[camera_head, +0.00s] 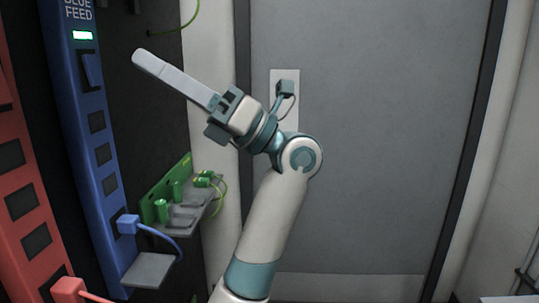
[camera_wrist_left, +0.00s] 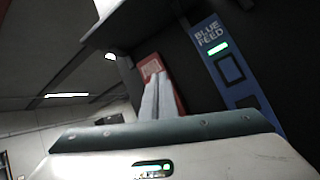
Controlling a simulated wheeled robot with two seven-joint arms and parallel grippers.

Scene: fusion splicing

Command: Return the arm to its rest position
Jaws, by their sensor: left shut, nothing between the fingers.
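My left arm rises from the bottom middle in the head view and bends left at the wrist. My left gripper (camera_head: 137,58) is shut and empty. Its pale fingers lie together and point up and left, in front of the dark panel beside the top of the blue feed strip (camera_head: 92,130). In the left wrist view the shut fingers (camera_wrist_left: 157,98) point up, with a red panel behind them and the blue feed strip (camera_wrist_left: 233,75) to their right. My right gripper is in neither view.
A green bracket with a grey shelf (camera_head: 185,218) and green cables sits below the gripper. A blue plug (camera_head: 128,224) with a cable is in the blue strip above a small grey shelf (camera_head: 150,270). A red strip (camera_head: 28,190) stands far left. A grey door (camera_head: 400,130) fills the right.

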